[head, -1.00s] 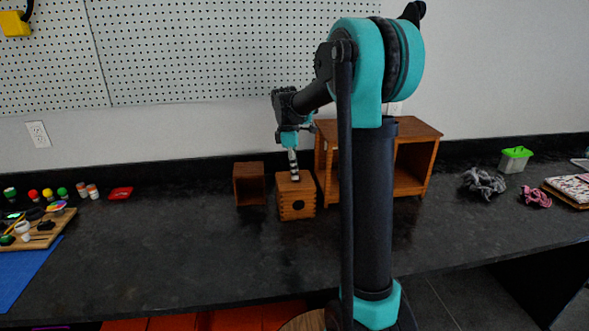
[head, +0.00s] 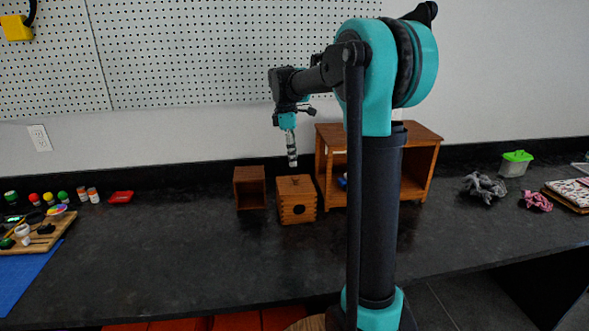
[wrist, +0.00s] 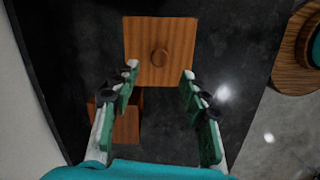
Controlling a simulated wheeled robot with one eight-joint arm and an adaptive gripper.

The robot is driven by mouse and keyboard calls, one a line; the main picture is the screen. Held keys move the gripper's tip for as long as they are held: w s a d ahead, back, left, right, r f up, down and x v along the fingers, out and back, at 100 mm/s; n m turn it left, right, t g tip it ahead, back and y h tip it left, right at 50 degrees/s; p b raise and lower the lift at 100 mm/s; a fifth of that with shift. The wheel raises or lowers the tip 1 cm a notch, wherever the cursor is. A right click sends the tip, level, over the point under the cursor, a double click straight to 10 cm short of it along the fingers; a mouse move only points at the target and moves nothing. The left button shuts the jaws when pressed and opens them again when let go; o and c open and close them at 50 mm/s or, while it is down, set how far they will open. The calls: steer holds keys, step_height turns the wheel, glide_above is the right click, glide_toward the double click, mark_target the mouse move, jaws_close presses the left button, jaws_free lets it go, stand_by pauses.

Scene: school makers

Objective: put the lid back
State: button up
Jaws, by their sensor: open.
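A wooden box (head: 297,210) with finger-jointed corners and a dark round hole in its front stands on the counter. A square wooden lid (wrist: 160,32) with a round knob (wrist: 160,58) lies on top of it and looks level. I cannot tell how snugly it sits. My gripper (head: 292,163) points down just above the lid in the head view. In the wrist view, my gripper (wrist: 160,70) is open, its fingers apart on either side of the knob's line, with nothing between them.
An open-fronted wooden box (head: 249,188) stands just left of the lidded box. A larger wooden cabinet (head: 424,150) stands at the right, partly behind my arm. The dark counter (head: 190,245) is clear in front. A round wooden seat (wrist: 287,45) shows beyond the counter edge.

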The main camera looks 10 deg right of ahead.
step_height(320, 180, up, 6)
steer(key=s+d+f+m+t, duration=0.1)
steer(key=s+f+m, duration=0.4)
steer(key=s+f, duration=0.3)
steer(key=s+d+f+m+t+y, duration=0.1)
steer(key=s+d+f+m+t, duration=0.1)
steer(key=s+f+m, duration=0.3)
steer(key=s+d+f+m+t, duration=0.1)
steer(key=s+f+m, duration=0.4)
steer(key=s+f, duration=0.8)
steer(key=shift+s+d+f+m, duration=0.15)
steer(key=shift+s+d+m, duration=0.1)
steer(key=shift+s, duration=0.35)
steer(key=shift+s+d+f+m, duration=0.15)
steer(key=shift+s+d, duration=0.1)
steer(key=shift+s, duration=0.3)
